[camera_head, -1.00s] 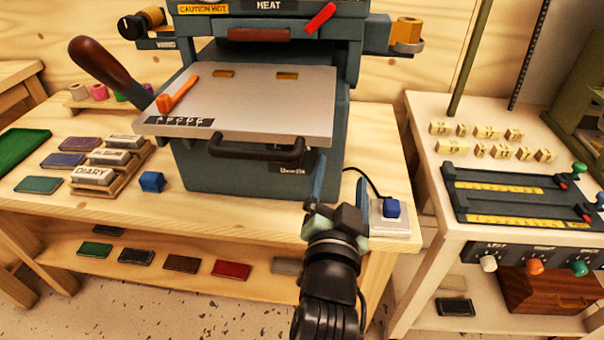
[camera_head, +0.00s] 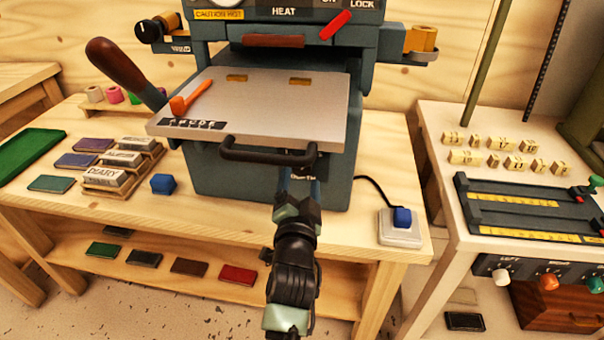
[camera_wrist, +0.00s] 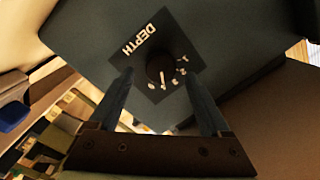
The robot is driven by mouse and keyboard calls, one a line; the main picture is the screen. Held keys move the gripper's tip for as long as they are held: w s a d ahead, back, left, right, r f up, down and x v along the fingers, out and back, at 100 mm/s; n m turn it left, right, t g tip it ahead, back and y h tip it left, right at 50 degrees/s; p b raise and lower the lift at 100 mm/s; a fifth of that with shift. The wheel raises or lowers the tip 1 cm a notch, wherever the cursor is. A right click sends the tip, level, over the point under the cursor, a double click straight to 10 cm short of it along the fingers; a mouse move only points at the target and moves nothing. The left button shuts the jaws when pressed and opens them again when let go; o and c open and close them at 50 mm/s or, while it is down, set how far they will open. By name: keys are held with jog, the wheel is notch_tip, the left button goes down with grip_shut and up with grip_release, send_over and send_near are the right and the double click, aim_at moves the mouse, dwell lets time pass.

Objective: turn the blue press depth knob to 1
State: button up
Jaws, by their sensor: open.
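The depth knob (camera_wrist: 158,68) is dark and round with a pale pointer line, on a black plate (camera_wrist: 142,50) marked DEPTH on the press body. In the wrist view its pointer is aimed down the picture, with small pale marks around it, too small to read surely. My gripper (camera_wrist: 157,76) is open, with one finger on each side of the knob's line; I cannot tell whether they touch it. In the head view the blue press (camera_head: 235,172) stands on the bench and my gripper (camera_head: 298,182) is at its front, below the black handle, hiding the knob.
The press's grey bed (camera_head: 270,100) and black bar handle (camera_head: 265,155) overhang my gripper. A white box with a blue button (camera_head: 402,218) sits to the right on the bench, with a cable. A blue block (camera_head: 163,184) lies left.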

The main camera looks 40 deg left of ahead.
jog(key=shift+x, duration=1.15)
jog(key=shift+c, duration=0.3)
grip_shut()
